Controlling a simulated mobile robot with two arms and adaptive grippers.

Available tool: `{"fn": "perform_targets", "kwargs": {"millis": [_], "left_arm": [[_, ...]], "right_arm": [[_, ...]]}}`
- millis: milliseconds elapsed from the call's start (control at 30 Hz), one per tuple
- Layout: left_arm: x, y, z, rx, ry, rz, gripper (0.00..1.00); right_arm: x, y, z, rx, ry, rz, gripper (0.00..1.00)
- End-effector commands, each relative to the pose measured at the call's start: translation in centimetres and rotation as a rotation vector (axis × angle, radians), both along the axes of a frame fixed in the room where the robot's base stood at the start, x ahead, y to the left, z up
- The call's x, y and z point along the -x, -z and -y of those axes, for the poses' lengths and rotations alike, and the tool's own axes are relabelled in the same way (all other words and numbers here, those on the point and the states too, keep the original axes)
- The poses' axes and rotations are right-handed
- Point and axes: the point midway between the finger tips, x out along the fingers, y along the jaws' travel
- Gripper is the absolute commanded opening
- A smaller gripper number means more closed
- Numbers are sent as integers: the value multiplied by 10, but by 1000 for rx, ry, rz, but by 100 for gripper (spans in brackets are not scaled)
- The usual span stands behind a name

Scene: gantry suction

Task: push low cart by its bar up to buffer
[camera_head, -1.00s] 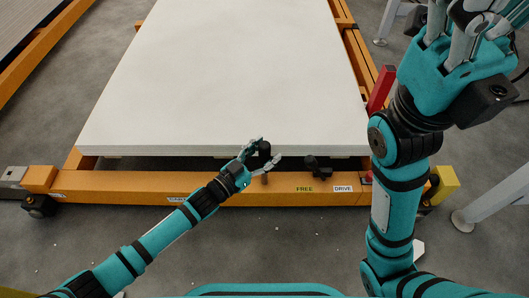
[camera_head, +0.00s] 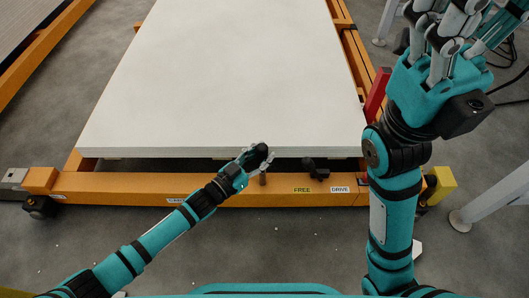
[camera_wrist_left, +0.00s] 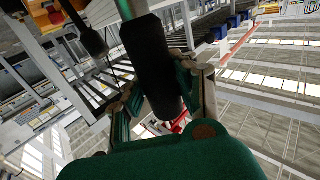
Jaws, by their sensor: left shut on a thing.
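The low cart is an orange frame (camera_head: 225,191) with a stack of white boards (camera_head: 225,80) on it, seen from its near end in the head view. A black grip (camera_head: 261,151) stands up at the near beam, left of the FREE and DRIVE labels. My left gripper (camera_head: 256,157) is shut around this grip. In the left wrist view the grip is a thick black cylinder (camera_wrist_left: 153,65) between the fingers of the left gripper (camera_wrist_left: 162,108). My right gripper (camera_head: 447,40) is raised at the upper right, away from the cart, its fingertips partly cut off. The buffer cannot be made out.
A smaller black knob (camera_head: 315,169) sits on the beam right of the grip. A red post (camera_head: 376,95) stands at the cart's right side. A yellow block (camera_head: 444,181) is at the right corner. Grey floor lies in front; a white leg (camera_head: 490,195) stands at the right.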

Motion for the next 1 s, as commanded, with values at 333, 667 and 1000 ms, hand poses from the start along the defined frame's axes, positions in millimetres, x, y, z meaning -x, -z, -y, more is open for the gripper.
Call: {"fn": "perform_targets", "kwargs": {"millis": [333, 667, 1000], "left_arm": [[-1, 2, -5, -6, -7, -2, 55], [2, 2, -7, -5, -5, -2, 55], [47, 3, -51, -7, -6, -4, 55]], "right_arm": [[3, -3, 0, 1, 0, 12, 55], [6, -4, 1, 1, 2, 18, 55], [4, -4, 1, 1, 1, 15, 55]]}}
